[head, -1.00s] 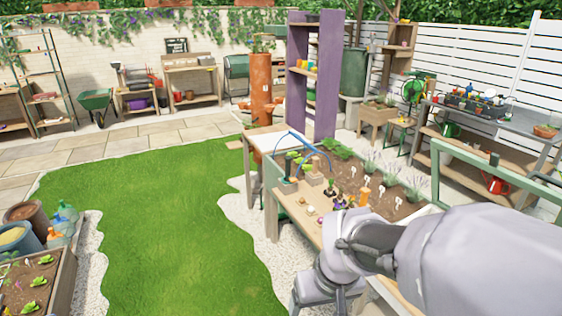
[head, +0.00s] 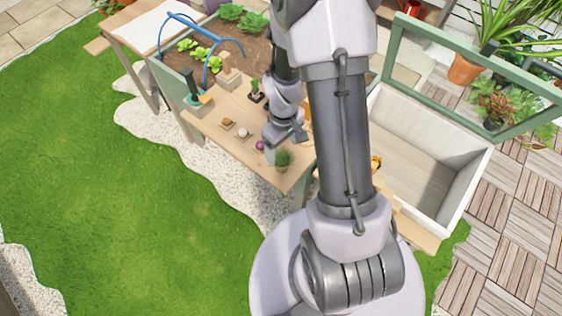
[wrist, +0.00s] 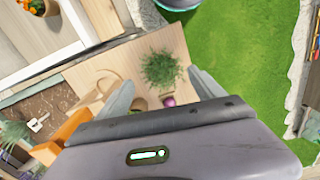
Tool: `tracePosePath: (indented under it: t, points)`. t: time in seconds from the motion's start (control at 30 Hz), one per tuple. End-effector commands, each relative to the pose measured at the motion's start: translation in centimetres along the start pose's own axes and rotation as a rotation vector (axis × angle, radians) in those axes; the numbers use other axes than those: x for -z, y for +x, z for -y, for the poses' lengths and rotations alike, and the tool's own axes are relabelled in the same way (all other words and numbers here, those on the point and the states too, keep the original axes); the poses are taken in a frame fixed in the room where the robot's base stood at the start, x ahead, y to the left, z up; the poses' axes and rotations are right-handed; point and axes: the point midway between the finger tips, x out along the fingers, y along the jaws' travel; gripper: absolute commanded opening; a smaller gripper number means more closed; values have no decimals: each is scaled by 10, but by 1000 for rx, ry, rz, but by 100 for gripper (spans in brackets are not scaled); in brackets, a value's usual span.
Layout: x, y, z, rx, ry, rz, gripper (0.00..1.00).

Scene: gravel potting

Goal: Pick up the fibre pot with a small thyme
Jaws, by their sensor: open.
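The fibre pot with a small thyme (head: 282,167) stands near the front edge of the wooden bench; its bushy green top shows in the head view. In the wrist view the thyme (wrist: 160,69) is seen from above, and its foliage hides most of the pot. My gripper (wrist: 159,82) is open, with its two fingers apart on either side of the thyme in the picture. In the head view my gripper (head: 284,143) is just behind the pot, partly hidden by my arm. Nothing is held.
A purple bulb (head: 260,146) lies close beside the pot; it also shows in the wrist view (wrist: 168,101). Small items and a soil bed with seedlings (head: 225,47) lie farther back. A white-walled cold frame (head: 462,187) with a raised green-framed lid (head: 440,47) stands right.

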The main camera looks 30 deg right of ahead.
Motion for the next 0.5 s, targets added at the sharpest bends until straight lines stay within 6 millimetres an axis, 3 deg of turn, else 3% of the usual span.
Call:
tracePosePath:
  t: [0.03, 0.23, 0.5]
  points:
    - [0, 12, 0, 1, 1, 1, 77]
    - [0, 30, 1, 0, 1, 0, 77]
    - [-3, 75, 4, 0, 1, 0, 77]
